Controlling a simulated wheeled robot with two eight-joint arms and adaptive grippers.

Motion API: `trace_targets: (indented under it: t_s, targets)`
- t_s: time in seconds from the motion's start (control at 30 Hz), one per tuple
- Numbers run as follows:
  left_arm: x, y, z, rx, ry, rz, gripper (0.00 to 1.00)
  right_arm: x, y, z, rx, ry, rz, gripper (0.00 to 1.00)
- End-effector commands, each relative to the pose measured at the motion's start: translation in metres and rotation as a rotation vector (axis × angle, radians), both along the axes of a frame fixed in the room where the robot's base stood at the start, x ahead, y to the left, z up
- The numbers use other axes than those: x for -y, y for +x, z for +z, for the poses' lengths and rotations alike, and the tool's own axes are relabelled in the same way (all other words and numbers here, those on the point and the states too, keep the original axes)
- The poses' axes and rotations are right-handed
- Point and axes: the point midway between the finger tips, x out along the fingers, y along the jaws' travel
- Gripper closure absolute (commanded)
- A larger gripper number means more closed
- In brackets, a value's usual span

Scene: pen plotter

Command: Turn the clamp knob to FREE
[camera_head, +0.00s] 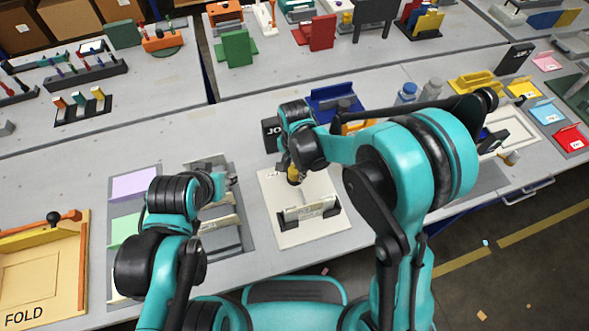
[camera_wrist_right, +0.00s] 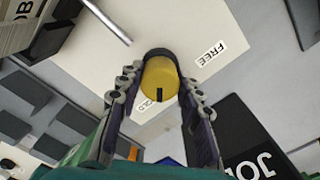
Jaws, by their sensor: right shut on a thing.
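The clamp knob (camera_wrist_right: 160,78) is a yellow cap with a dark mark, set on a pale plotter plate (camera_wrist_right: 175,30). In the right wrist view its mark points down the picture, near the partly hidden HOLD label (camera_wrist_right: 146,104). The FREE label (camera_wrist_right: 211,53) lies up and right of the knob. My right gripper (camera_wrist_right: 159,85) is shut on the knob, one finger on each side. In the head view the knob (camera_head: 293,174) shows just below my right gripper. My left gripper (camera_head: 226,182) is left of the plotter plate (camera_head: 270,205); its jaws are too unclear to read.
A pale bar unit with dark ends (camera_head: 309,212) stands on the front of the plate. A black JOB sign (camera_head: 270,133) stands behind it, with a blue holder (camera_head: 330,100) to the right. A grey tray with coloured panels (camera_head: 135,184) lies left.

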Motion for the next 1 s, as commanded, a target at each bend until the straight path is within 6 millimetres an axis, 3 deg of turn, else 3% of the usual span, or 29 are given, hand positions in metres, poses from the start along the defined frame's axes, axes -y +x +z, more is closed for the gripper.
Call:
trace_targets:
  t_s: [0.37,1.0]
  targets:
    - [0.0000,0.0000,-0.0021,0.000,0.000,0.000,0.60,0.0002,-0.0001,-0.0003,0.000,0.000,0.201,0.94]
    - [0.0000,-0.0001,-0.0059,0.000,0.000,0.000,0.60,0.0006,-0.0001,-0.0001,0.000,0.000,0.806,0.94]
